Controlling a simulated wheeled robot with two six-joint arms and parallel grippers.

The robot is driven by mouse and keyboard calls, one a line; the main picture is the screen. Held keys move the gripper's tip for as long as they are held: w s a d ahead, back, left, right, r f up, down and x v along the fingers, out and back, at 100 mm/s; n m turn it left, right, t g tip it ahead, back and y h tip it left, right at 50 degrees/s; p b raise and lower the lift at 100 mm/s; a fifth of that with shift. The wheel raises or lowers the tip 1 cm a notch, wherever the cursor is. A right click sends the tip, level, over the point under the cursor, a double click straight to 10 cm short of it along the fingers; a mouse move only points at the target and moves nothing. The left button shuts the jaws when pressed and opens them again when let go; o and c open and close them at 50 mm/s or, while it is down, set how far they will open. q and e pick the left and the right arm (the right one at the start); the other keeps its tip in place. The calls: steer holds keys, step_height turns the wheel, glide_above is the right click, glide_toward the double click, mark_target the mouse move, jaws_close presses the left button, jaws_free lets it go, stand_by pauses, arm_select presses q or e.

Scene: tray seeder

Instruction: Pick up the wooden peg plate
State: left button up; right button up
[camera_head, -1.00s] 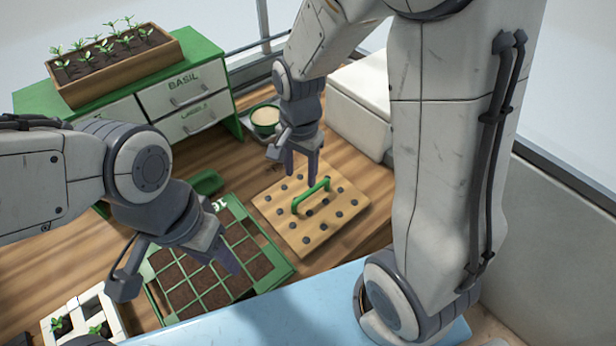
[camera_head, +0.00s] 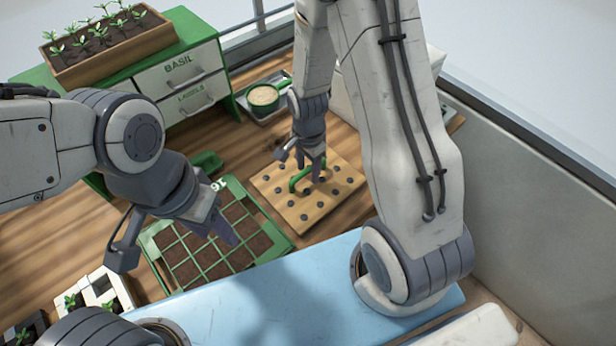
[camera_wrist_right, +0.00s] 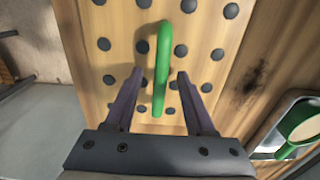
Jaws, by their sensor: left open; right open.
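The wooden peg plate (camera_head: 325,204) lies on the wooden bench with its dark pegs showing and a green handle (camera_head: 296,180) standing on top. My right gripper (camera_head: 318,174) is at the handle, above the plate. In the right wrist view the plate (camera_wrist_right: 120,60) fills the middle, and the open fingers of the right gripper (camera_wrist_right: 160,90) stand on both sides of the green handle (camera_wrist_right: 162,65), with gaps visible. My left gripper (camera_head: 178,250) is open and empty above the green-framed seed tray (camera_head: 265,213).
A green cup (camera_head: 264,96) of pale contents stands on a metal tray behind the plate. A green drawer cabinet (camera_head: 205,30) holds a wooden seedling box (camera_head: 120,50). A white tray with seedlings (camera_head: 115,285) is at the lower left. A blue surface (camera_head: 290,290) lies in front.

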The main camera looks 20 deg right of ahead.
steer(key=shift+f, duration=0.4)
steer(key=shift+c, duration=0.3)
jaws_close()
steer(key=shift+r, duration=0.1)
stand_by(0.8)
